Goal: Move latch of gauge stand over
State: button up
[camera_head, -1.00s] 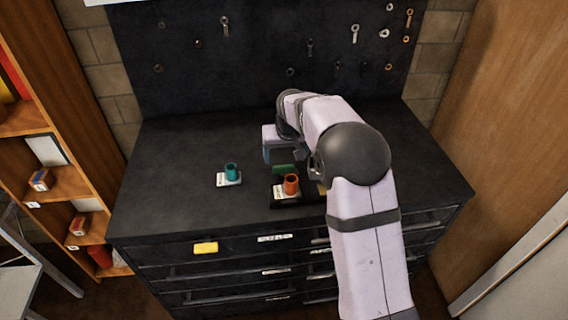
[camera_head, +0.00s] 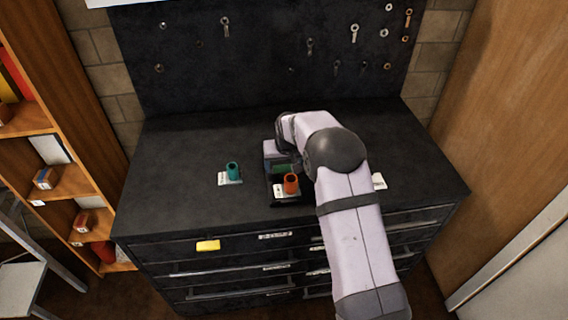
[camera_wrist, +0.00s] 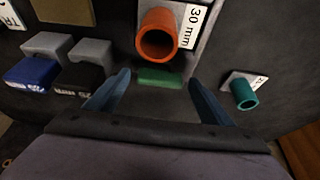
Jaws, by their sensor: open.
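An orange tube (camera_head: 291,184) stands on a dark stand (camera_head: 278,203) at the front middle of the bench. In the wrist view, the orange tube (camera_wrist: 157,36) has a "30 mm" label (camera_wrist: 192,24) beside it. A green piece (camera_wrist: 160,77) lies by the tube's base, between my fingertips in the picture. My gripper (camera_wrist: 160,82) is open, with two blue fingers spread and nothing between them that I can see held. I cannot tell whether a finger touches the stand, or which part is the latch. In the head view, my wrist partly covers the stand's back.
A teal tube (camera_head: 232,170) on a labelled plate stands to the left. In the wrist view, a blue-fronted block (camera_wrist: 32,73) and a black-fronted block (camera_wrist: 85,78) sit close to my gripper. The bench top (camera_head: 170,185) is clear at left. A dark pegboard (camera_head: 260,50) stands behind.

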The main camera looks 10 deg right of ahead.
jog(key=c, duration=1)
jog(key=shift+c, duration=0.2)
